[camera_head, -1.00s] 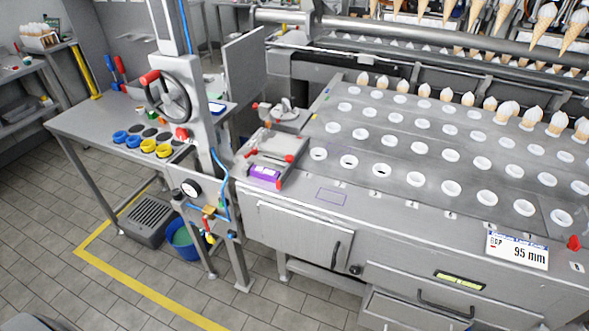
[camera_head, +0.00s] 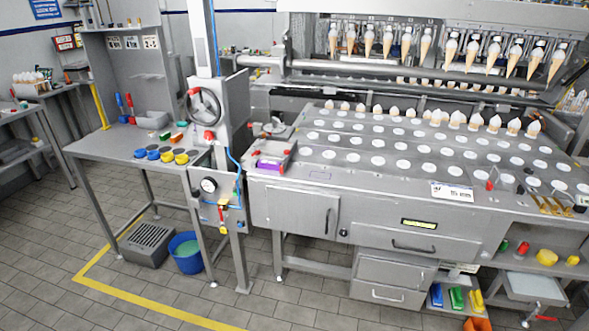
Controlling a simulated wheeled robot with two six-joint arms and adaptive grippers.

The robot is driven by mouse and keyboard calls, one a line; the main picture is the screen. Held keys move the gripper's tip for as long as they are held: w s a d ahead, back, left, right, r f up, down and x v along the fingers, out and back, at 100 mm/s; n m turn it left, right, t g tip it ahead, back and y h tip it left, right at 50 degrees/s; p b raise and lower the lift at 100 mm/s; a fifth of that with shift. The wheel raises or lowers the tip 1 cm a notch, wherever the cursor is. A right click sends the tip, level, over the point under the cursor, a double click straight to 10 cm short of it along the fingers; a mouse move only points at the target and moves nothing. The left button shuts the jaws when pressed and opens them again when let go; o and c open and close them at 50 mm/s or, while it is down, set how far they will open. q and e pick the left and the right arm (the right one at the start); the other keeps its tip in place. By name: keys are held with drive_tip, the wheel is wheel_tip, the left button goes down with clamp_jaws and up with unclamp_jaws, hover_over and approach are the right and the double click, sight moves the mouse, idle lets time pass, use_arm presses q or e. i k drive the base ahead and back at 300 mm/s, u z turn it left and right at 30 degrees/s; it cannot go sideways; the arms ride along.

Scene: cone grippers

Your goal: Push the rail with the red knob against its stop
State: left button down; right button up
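A small red knob (camera_head: 490,185) stands near the right front of the machine's perforated top, right of the white label plate (camera_head: 452,193). A low fixture (camera_head: 270,163) with red parts and a purple block sits at the left end of the top. I cannot tell which piece is the rail or where its stop is; these parts are too small. Neither of my grippers is in view.
A grey workbench (camera_head: 100,147) with blue and yellow rings stands at the left. A column with a handwheel (camera_head: 204,108) stands between it and the machine. A blue bucket (camera_head: 186,254) is on the floor. The tiled floor in front (camera_head: 310,305) is clear.

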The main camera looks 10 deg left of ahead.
sight(274, 150)
drive_tip(key=z, duration=0.6)
drive_tip(key=i, duration=1.4)
drive_tip(key=u, duration=0.4)
